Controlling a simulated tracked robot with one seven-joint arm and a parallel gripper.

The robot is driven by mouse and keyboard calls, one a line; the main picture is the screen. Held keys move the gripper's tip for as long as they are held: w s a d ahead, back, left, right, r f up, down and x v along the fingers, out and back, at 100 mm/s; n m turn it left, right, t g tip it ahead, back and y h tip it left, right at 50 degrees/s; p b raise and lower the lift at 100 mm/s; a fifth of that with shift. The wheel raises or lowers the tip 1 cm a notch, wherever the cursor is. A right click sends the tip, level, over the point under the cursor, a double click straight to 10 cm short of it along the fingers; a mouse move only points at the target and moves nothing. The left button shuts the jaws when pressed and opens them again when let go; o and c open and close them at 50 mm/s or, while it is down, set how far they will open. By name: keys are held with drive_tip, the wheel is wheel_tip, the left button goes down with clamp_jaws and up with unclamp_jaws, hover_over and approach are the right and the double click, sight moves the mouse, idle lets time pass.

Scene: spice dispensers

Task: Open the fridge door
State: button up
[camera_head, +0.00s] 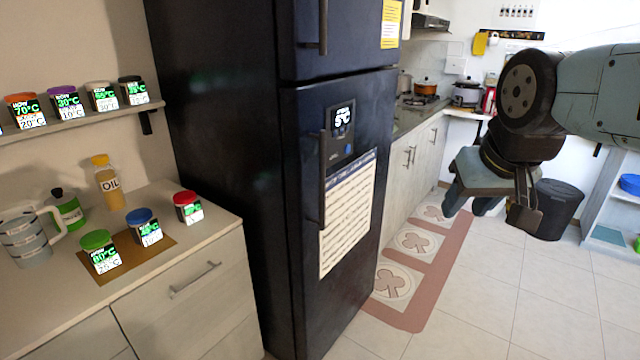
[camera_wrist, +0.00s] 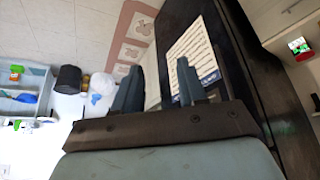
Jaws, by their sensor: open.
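The dark fridge (camera_head: 300,210) stands in the middle of the head view, its lower door (camera_head: 355,260) flush with the body and looking shut. A long dark vertical handle (camera_head: 323,180) runs along the left side of that door. A small display reading 5°C and a paper sheet (camera_head: 347,212) are on the door. My gripper (camera_head: 480,205) is to the right of the fridge, apart from it, open and empty. In the wrist view my gripper (camera_wrist: 158,88) is open, with the sheet (camera_wrist: 193,55) and dark fridge door beyond the fingers.
A counter (camera_head: 220,225) with spice jars, an oil bottle (camera_head: 106,182) and a jug stands left of the fridge. A red-and-cream mat (camera_head: 420,245) lies right of it. A black bin (camera_head: 555,208) stands behind my gripper. The tiled floor at front right is clear.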

drive_tip(key=w+a+f+m+g+y, duration=0.6)
drive_tip(key=w+a+f+m+y, duration=0.2)
drive_tip(key=w+a+m+y, duration=0.3)
drive_tip(key=w+d+f+m+t+y, duration=0.1)
drive_tip(key=w+f+m+t+y, duration=0.25)
drive_tip(key=w+m, duration=0.35)
drive_tip(key=w+d+f+m+t+y, duration=0.25)
drive_tip(key=w+m+t, duration=0.25)
drive_tip(key=w, duration=0.5)
drive_tip(key=w+a+h, duration=0.1)
drive_tip(key=w+a, duration=0.5)
drive_tip(key=a, duration=0.7)
drive_tip(key=shift+f, duration=0.35)
drive_tip(key=shift+a, duration=0.1)
drive_tip(key=shift+c, duration=0.3)
drive_tip(key=shift+w, duration=0.1)
clamp_jaws()
